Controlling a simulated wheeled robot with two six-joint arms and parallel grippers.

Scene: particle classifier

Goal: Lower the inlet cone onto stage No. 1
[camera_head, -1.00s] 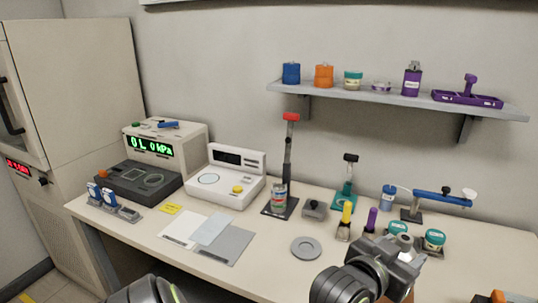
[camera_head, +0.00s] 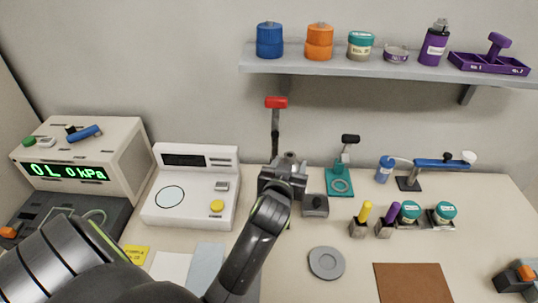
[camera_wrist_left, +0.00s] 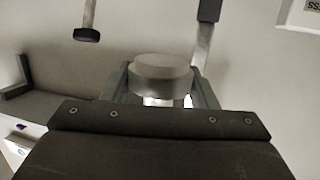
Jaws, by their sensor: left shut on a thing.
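My left gripper (camera_head: 284,177) is shut on a small grey round part, which I take to be the inlet cone (camera_head: 290,158). In the left wrist view the cone (camera_wrist_left: 160,75) sits between the fingers with its flat round top facing up. The gripper is in front of the stand with the red-handled post (camera_head: 275,125). Stage No. 1 cannot be made out; my gripper and forearm hide the foot of the stand. I cannot tell whether the cone touches anything below.
A grey block with a knob (camera_head: 315,205) stands close to the right of my gripper. The white instrument (camera_head: 190,205) stands to the left. A grey disc (camera_head: 326,262) and a brown mat (camera_head: 412,285) lie at the front. The shelf (camera_head: 350,66) overhangs the back.

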